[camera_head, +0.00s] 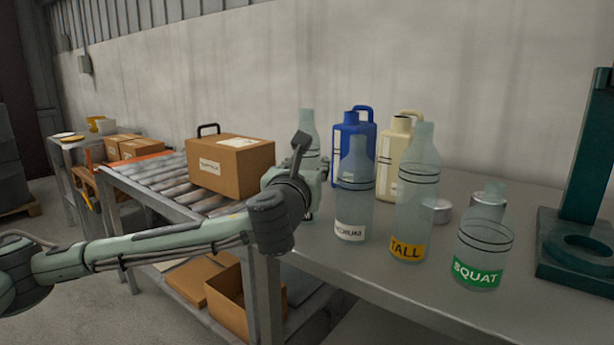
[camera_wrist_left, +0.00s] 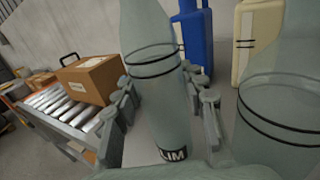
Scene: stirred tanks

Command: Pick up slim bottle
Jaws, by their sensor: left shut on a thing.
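The slim bottle (camera_head: 308,126) is clear, pale green glass, upright on the left end of the grey bench, partly hidden behind my left gripper (camera_head: 307,172). In the left wrist view the slim bottle (camera_wrist_left: 156,78) stands between both fingers, with black rings and a dark label partly reading "LIM". My left gripper (camera_wrist_left: 165,108) is shut on its body. Whether its base touches the bench cannot be told. My right gripper is not in view.
Close by stand a medium bottle (camera_head: 354,195), the tall bottle (camera_head: 414,200) and the squat bottle (camera_head: 484,245). Behind are a blue jug (camera_head: 346,135) and a cream jug (camera_head: 388,160). A cardboard box (camera_head: 230,168) sits on the roller conveyor at left. A green stand (camera_head: 585,170) is at right.

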